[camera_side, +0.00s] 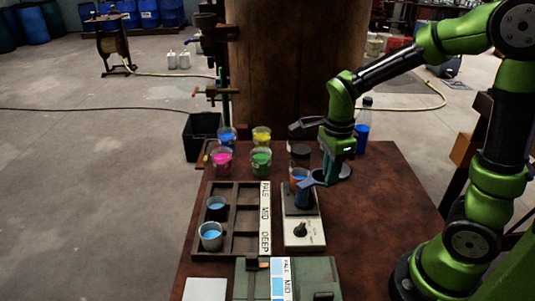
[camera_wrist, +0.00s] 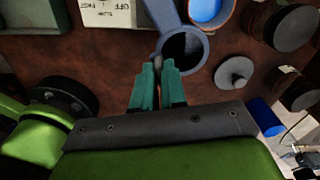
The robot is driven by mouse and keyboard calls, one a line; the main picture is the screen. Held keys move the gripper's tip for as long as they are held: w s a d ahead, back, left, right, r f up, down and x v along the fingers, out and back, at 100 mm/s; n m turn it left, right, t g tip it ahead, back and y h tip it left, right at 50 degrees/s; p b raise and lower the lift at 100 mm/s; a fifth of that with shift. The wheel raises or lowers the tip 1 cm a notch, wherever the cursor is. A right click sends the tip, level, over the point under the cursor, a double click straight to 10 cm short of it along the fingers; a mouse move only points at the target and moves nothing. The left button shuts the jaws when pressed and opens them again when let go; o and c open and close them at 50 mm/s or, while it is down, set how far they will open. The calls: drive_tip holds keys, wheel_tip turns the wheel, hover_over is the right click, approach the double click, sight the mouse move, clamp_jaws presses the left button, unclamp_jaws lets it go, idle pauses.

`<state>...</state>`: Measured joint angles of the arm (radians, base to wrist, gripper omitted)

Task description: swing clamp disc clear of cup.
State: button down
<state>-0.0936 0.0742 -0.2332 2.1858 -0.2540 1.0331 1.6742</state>
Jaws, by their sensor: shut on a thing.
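The clamp disc (camera_wrist: 185,50) is a blue-grey ring with a dark middle on a flat arm, seen in the wrist view. Its blue-grey arm also shows in the side view (camera_side: 314,181). The cup (camera_wrist: 208,10), orange-rimmed with blue inside, is just beyond the disc; in the side view the cup (camera_side: 297,174) stands on the stirrer's dark plate, partly hidden by the clamp. My gripper (camera_wrist: 165,68) has its teal fingers closed at the disc's near edge, shut on it. The gripped part is mostly hidden between the fingertips. In the side view my gripper (camera_side: 330,168) is right of the cup.
The stirrer control box (camera_side: 302,232) is in front of the cup. Open cups of pink (camera_side: 221,161) and green (camera_side: 261,161) stand behind a divided rack (camera_side: 238,190). A blue bottle (camera_side: 362,130) stands at the back right. The table's right side is mostly clear.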

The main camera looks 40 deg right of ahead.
drive_tip(key=shift+s+a+r+m, duration=0.1)
drive_tip(key=shift+s+a+m, duration=0.3)
drive_tip(key=shift+m, duration=0.65)
drive_tip(key=shift+s+a+f+m, duration=0.1)
drive_tip(key=shift+s+a+m, duration=0.15)
drive_tip(key=shift+a+m, duration=0.6)
drive_tip(key=shift+s+a+r+m, duration=0.1)
drive_tip(key=shift+s+a+m, duration=0.2)
drive_tip(key=shift+m, duration=1)
drive_tip(key=c, duration=1.2)
unclamp_jaws()
drive_tip(key=shift+s, duration=0.1)
wheel_tip(320, 180, up, 17)
drive_tip(key=shift+f, duration=0.1)
